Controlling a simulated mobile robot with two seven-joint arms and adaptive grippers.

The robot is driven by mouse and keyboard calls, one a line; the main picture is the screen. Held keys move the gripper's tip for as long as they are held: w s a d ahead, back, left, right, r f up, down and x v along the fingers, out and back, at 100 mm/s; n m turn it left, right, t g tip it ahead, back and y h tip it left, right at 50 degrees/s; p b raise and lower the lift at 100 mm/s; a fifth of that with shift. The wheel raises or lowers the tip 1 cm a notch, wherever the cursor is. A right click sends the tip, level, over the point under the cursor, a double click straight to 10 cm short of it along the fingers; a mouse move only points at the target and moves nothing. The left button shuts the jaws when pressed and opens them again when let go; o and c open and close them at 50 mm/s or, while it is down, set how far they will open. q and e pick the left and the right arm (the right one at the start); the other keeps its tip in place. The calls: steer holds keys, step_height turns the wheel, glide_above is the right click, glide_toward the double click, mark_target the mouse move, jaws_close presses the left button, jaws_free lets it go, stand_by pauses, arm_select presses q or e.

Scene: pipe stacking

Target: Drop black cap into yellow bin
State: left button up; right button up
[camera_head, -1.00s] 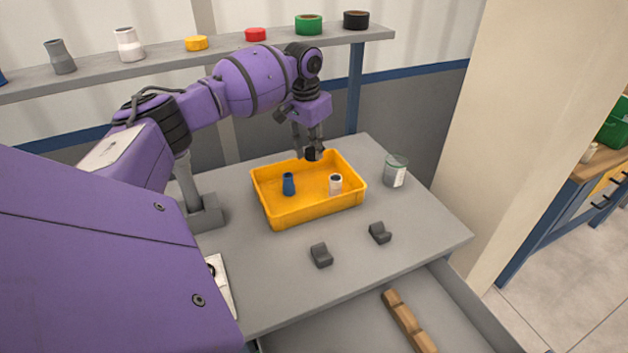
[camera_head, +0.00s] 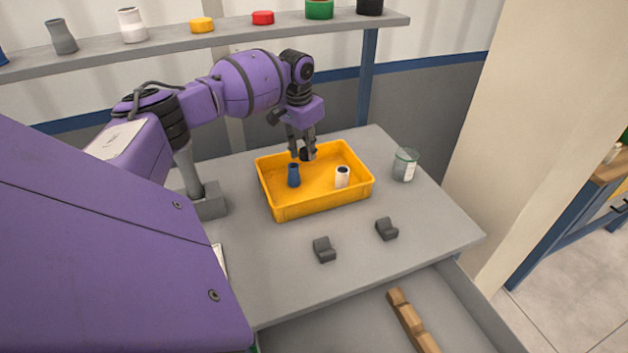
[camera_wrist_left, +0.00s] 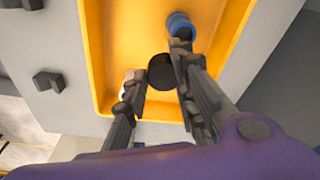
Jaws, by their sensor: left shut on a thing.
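My left gripper (camera_head: 304,154) is over the back part of the yellow bin (camera_head: 322,203) in the head view. It is shut on a black cap (camera_head: 308,154), a short dark round piece between its fingertips. In the left wrist view the black cap (camera_wrist_left: 162,72) shows between the two fingers above the bin's floor (camera_wrist_left: 122,40). A blue pipe piece (camera_head: 293,176) stands inside the bin near its left side. A white pipe piece (camera_head: 342,177) stands inside near its right side. My right gripper is not in view.
A clear glass jar (camera_head: 405,165) stands right of the bin. Two small dark blocks (camera_head: 324,249) (camera_head: 387,229) lie in front. An open drawer holds a wooden piece (camera_head: 411,320). A shelf (camera_head: 240,34) behind carries several pipe pieces and caps.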

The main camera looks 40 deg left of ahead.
arm_select(q)
steer(key=o, duration=0.9)
steer(key=shift+r, duration=0.1)
step_height(320, 180, up, 12)
steer(key=s, duration=0.1)
steer(key=shift+s, duration=0.2)
